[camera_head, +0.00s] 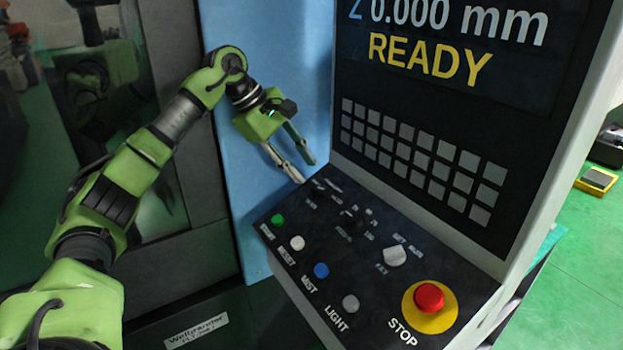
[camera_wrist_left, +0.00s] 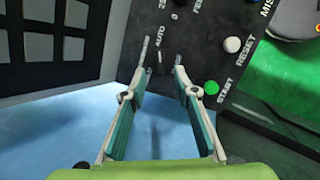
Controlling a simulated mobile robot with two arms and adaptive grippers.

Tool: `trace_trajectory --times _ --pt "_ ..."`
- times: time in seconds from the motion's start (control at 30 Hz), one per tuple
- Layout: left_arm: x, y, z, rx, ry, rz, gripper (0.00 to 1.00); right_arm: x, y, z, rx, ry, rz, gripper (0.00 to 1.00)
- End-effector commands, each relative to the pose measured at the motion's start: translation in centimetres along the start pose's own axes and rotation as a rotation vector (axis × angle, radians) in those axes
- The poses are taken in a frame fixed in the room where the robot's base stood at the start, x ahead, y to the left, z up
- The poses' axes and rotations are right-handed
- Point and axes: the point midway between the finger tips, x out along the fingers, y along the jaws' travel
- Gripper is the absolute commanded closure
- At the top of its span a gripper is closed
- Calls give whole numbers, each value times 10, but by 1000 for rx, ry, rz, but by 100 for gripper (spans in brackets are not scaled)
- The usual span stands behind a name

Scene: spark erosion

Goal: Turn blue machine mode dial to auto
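The blue machine's control panel (camera_head: 285,262) slopes below its screen. A small dark dial (camera_head: 319,185) sits at the panel's upper left corner, with white lettering beside it too small to read here. In the left wrist view an AUTO label (camera_wrist_left: 161,49) is readable near the fingertips. My left gripper (camera_head: 304,169) is open, its two fingers apart at the panel's upper left edge, close to the dial. In the wrist view the open fingers (camera_wrist_left: 162,60) reach over the panel edge on either side of the label. The dial's setting and any finger contact cannot be told. My right gripper is not in view.
The panel also carries a green START button (camera_head: 277,219), a white RESET button (camera_head: 297,243), a blue MIST button (camera_head: 321,270), a grey LIGHT button (camera_head: 350,303), a light knob (camera_head: 394,256) and a red STOP button (camera_head: 429,297). The screen (camera_head: 455,40) reads READY.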

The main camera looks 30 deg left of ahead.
Motion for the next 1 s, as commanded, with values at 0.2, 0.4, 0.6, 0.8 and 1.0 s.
trace_trajectory --times 0.2,0.4,0.6,0.8,1.0 --pt "-41 1 0 0 1 3 72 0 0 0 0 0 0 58" --pt "-56 0 0 0 1 1 72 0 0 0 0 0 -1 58" --pt "-57 0 0 0 0 0 72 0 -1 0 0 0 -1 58" --pt "-56 0 0 0 1 0 72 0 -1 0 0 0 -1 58" --pt "-58 1 0 0 1 0 72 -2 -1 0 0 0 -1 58"
